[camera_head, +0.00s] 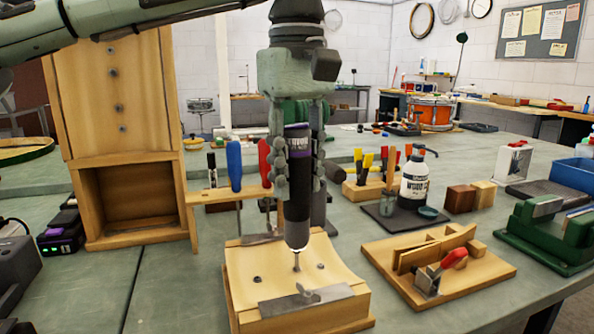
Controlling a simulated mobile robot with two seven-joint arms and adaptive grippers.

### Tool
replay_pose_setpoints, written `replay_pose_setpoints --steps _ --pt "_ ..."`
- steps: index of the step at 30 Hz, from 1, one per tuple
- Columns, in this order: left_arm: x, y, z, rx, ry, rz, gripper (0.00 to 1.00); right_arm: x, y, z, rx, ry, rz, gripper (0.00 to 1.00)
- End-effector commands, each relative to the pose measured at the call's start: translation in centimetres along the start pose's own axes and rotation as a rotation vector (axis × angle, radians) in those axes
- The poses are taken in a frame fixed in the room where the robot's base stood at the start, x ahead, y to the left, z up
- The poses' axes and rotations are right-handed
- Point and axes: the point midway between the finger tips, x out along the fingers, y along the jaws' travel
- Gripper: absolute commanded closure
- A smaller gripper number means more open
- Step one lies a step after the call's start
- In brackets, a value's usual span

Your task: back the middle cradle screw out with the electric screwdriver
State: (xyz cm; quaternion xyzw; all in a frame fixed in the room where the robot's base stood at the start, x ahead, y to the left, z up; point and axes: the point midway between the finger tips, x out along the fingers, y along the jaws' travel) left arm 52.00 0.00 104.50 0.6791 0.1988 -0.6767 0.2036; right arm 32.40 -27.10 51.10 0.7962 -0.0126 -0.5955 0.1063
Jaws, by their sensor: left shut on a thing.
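My left gripper (298,178) points straight down and is shut on the electric screwdriver (297,213), a dark cylinder with a white-and-purple label and a grey nose. The screwdriver stands upright over the wooden cradle (247,300), a pale block with a hollowed top. Its thin bit reaches down to the middle cradle screw (296,268); I cannot tell whether the tip sits in the screw head. Two other dark screws (257,279) (320,265) show on either side. My right gripper is not in view.
A metal plate with a wing nut (305,298) lies on the cradle's front. A wooden tool rack (211,196) stands just behind. A wooden board with a red-handled clamp (452,259) is to the right, near a green vise (550,233). A tall wooden cabinet (118,155) stands left.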

Motion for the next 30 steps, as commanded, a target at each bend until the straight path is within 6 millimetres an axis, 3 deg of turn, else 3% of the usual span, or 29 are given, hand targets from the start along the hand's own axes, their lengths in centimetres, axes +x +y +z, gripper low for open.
replay_pose_setpoints --steps 30 --pt "0.12 -0.08 0.04 0.001 -0.004 -0.012 1.0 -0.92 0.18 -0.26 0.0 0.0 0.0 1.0"
